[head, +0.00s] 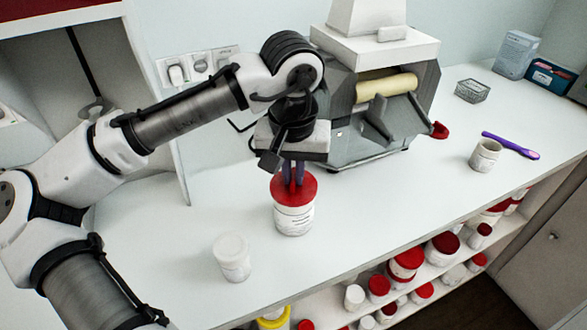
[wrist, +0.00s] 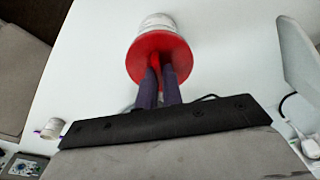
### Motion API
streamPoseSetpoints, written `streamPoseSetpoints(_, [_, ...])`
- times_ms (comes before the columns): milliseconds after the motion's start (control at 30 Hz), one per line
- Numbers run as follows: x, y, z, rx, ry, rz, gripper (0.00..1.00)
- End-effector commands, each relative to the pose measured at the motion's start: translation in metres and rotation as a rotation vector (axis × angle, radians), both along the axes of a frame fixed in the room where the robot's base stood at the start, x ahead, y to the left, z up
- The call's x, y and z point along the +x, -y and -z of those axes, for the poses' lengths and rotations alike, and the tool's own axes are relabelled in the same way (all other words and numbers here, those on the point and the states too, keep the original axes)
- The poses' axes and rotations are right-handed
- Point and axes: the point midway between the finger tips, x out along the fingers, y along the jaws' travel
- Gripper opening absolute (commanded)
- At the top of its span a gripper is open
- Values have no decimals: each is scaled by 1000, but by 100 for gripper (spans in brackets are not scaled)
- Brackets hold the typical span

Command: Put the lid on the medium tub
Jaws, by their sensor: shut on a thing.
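A red lid (head: 306,186) is held by my gripper (head: 293,179), whose dark fingers are shut on the raised part at its middle. A white labelled tub (head: 294,217) stands upright on the counter right under the lid, which covers its mouth. I cannot tell whether the lid is seated or just above the rim. In the wrist view the lid (wrist: 160,48) hides most of the tub (wrist: 157,20) behind it. A smaller white tub (head: 231,258) stands to the front left, and a small pale tub (head: 486,155) stands at the right.
A grey mill (head: 372,120) stands on the white counter (head: 400,215) behind the tub. A purple tool (head: 511,146), a wire basket (head: 472,90) and boxes (head: 517,54) are at the right. Shelves below the front edge hold several jars. The counter's middle right is clear.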

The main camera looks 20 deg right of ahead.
Motion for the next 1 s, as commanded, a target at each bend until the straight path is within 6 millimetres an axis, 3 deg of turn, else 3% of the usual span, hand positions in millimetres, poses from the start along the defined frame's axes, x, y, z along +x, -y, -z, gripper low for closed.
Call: streamPoseSetpoints(1000, [0,0,4,0,1,0,0])
